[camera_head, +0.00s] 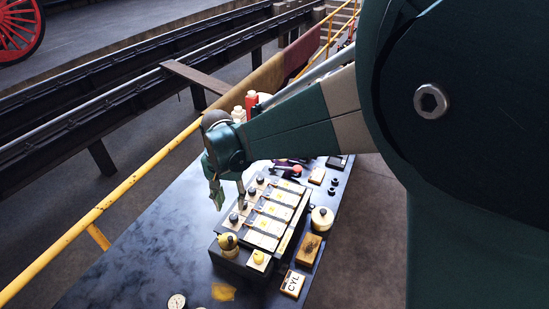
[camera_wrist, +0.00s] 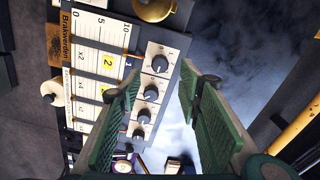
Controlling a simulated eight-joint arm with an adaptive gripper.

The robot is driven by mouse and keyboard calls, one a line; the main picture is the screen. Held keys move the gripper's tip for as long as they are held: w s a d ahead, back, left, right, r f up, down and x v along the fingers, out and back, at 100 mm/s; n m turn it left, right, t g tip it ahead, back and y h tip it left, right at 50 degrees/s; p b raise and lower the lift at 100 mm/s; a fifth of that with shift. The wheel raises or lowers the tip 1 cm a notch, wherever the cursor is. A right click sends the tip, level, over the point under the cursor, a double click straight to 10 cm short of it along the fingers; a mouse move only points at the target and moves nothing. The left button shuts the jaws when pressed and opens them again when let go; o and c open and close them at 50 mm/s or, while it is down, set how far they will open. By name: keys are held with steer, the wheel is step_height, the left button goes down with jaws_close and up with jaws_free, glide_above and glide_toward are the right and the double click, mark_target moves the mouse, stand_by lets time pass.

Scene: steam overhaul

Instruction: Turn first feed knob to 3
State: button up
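A box with a pale panel (camera_head: 276,214) stands on the dark table, with a row of dark feed knobs along its left side, among them one at the near end (camera_head: 233,218). In the wrist view the row runs down from the top knob (camera_wrist: 159,63) through a second (camera_wrist: 151,92) to lower ones (camera_wrist: 143,116). I cannot tell which is the first or read their settings. My gripper (camera_head: 229,192) is above the knob side of the box. In the wrist view my gripper (camera_wrist: 165,82) is open, its green pads apart and nothing held between them.
A brass-coloured knob (camera_wrist: 153,8) sits beyond the row's end. A wooden block (camera_head: 308,249), a "CYL" block (camera_head: 293,284) and a round cream pot (camera_head: 322,218) stand right of the box. A yellow rail (camera_head: 120,190) runs along the table's left. Table left of the box is mostly clear.

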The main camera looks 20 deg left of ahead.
mark_target(233, 216)
steer(key=shift+f, duration=3.9)
steer(key=c, duration=0.9)
